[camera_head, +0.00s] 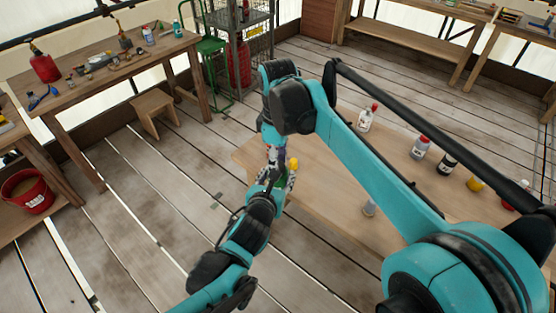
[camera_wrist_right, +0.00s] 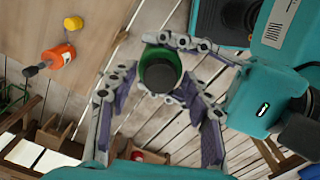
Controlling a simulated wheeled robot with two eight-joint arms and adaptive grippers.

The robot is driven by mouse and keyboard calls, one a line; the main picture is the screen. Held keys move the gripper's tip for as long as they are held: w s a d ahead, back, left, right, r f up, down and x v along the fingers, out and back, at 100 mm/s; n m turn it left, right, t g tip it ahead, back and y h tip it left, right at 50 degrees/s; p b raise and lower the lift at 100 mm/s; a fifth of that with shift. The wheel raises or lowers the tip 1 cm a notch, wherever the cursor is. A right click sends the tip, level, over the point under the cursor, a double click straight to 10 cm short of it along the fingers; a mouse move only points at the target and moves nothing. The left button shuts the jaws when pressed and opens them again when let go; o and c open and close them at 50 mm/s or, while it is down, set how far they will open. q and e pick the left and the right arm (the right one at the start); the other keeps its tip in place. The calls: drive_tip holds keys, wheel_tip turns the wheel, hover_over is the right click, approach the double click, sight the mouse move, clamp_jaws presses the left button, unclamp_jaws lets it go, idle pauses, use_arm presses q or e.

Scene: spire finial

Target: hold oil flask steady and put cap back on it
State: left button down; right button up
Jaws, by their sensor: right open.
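The oil flask appears to be the green round thing with a dark round top (camera_wrist_right: 160,72) in the right wrist view. I cannot tell whether the dark top is the cap or the flask's mouth. My left gripper (camera_head: 272,178) reaches in from below in the head view. Its jointed finger shows beside the flask in the wrist view and appears closed on it. My right gripper (camera_wrist_right: 158,88) is open, its two fingertips on either side of the flask's dark top.
A wooden table (camera_head: 320,190) lies under my right arm, with a white red-capped bottle (camera_head: 367,118), a grey bottle (camera_head: 420,147), a dark bottle (camera_head: 446,163) and a yellow item (camera_head: 475,184). A stool (camera_head: 155,105) stands left; floor between is clear.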

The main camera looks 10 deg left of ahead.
clamp_jaws()
drive_tip(key=m, duration=1.2)
drive_tip(key=shift+o, duration=0.3)
unclamp_jaws()
drive_tip(key=shift+r, duration=2.25)
drive_tip(key=shift+c, duration=0.3)
